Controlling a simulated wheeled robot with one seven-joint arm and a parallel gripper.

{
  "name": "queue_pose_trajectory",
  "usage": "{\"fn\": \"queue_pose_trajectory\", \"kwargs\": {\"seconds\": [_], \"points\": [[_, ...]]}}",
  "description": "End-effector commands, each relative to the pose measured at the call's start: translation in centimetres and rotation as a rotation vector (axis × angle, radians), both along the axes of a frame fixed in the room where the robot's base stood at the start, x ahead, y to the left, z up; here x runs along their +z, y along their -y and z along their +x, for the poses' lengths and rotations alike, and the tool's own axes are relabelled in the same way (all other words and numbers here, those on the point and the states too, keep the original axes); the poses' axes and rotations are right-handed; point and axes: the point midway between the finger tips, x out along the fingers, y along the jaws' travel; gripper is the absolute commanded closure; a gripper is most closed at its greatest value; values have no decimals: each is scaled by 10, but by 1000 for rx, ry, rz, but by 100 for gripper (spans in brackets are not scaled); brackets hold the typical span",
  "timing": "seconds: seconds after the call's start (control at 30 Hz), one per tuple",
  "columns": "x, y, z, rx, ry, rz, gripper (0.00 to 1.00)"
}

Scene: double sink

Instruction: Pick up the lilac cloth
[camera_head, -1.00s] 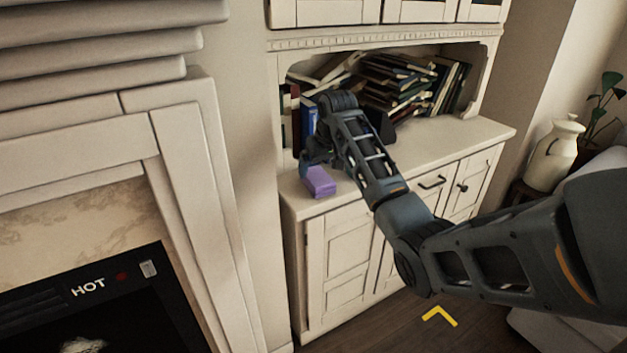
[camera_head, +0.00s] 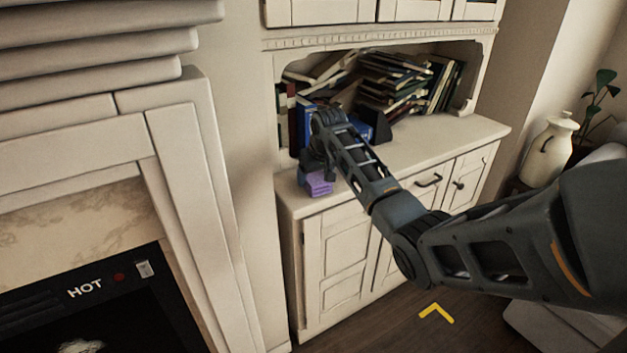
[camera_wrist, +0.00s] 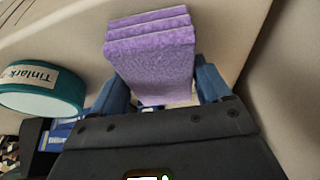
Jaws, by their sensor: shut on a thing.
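The lilac cloth (camera_head: 317,183) is a folded, layered block at the left front corner of the cabinet top. In the wrist view the lilac cloth (camera_wrist: 150,55) sits between the two blue-grey fingers of my gripper (camera_wrist: 160,88). My gripper (camera_head: 314,166) is shut on it, reaching down from above in the head view. I cannot tell whether the cloth is clear of the cabinet top. The far ends of the fingers are partly hidden behind the cloth in the wrist view.
The cream cabinet top (camera_head: 440,140) has bare room to the right. Books (camera_head: 400,85) fill the niche behind. A teal round container labelled Tinlark (camera_wrist: 42,90) is close to the gripper's left in the wrist view. A white vase (camera_head: 549,150) stands far right.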

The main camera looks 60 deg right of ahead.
Motion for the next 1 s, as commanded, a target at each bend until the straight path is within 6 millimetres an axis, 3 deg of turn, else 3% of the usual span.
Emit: {"fn": "queue_pose_trajectory", "kwargs": {"seconds": [0.23, 0.57, 0.77, 1.0], "points": [[0, 0, 0, 0, 0, 0, 53], [6, 0, 0, 0, 2, -1, 53], [38, 1, 1, 1, 4, -3, 53], [70, 25, -44, -3, 2, -1, 53]]}}
